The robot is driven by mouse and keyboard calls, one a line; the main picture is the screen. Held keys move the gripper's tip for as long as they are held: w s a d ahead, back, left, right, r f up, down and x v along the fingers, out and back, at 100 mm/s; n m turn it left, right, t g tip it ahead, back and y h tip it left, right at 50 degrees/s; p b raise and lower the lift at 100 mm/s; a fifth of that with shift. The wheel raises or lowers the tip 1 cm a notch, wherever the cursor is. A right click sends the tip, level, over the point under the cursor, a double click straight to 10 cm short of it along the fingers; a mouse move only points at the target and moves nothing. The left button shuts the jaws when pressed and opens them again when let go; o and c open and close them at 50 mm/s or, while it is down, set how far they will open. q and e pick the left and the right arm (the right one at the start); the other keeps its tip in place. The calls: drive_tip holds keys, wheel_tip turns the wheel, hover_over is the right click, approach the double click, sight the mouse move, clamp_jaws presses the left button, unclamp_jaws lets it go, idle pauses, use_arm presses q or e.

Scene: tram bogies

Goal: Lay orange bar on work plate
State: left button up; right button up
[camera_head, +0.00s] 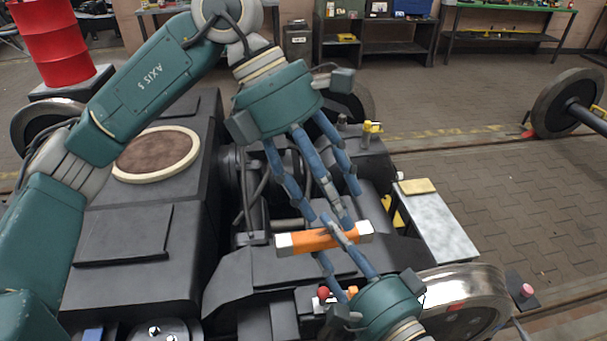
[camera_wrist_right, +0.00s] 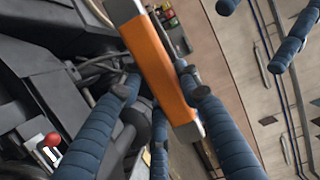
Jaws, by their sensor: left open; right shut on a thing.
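The orange bar (camera_head: 312,239) with pale grey ends is held level above the dark bogie frame. It also crosses the wrist view (camera_wrist_right: 158,62). My right gripper (camera_head: 327,236) comes up from the bottom and is shut on the bar's middle. My left gripper (camera_head: 335,198) hangs down from the upper left, open, its blue fingers just above and behind the bar in the picture. Whether they touch the bar I cannot tell. The work plate (camera_head: 447,232), a pale grey slab, lies to the right of the bar, with a yellow block (camera_head: 418,186) at its far end.
A shiny wheel (camera_head: 465,300) stands below the plate, and a pink-topped knob (camera_head: 526,290) is beside it. A red-balled lever (camera_head: 323,294) is near my right gripper. A yellow fitting (camera_head: 372,128) rises behind. Paved floor lies open at the right.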

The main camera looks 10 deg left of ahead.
sight(326, 231)
use_arm(q)
drive_tip(key=w+a+r+m+t+y, duration=0.1)
drive_tip(key=a+r+t+y, duration=0.1)
drive_tip(key=a+t+y, duration=0.15)
drive_tip(key=shift+h, duration=0.25)
drive_tip(key=x, duration=1.1)
drive_tip(key=shift+a+f, duration=0.2)
drive_tip(key=shift+f, duration=0.25)
drive_tip(key=shift+c, duration=0.5)
drive_tip(key=shift+s, duration=0.1)
drive_tip(key=c, duration=1.3)
clamp_jaws()
use_arm(e)
drive_tip(key=o, duration=1.4)
drive_tip(key=shift+c, duration=0.2)
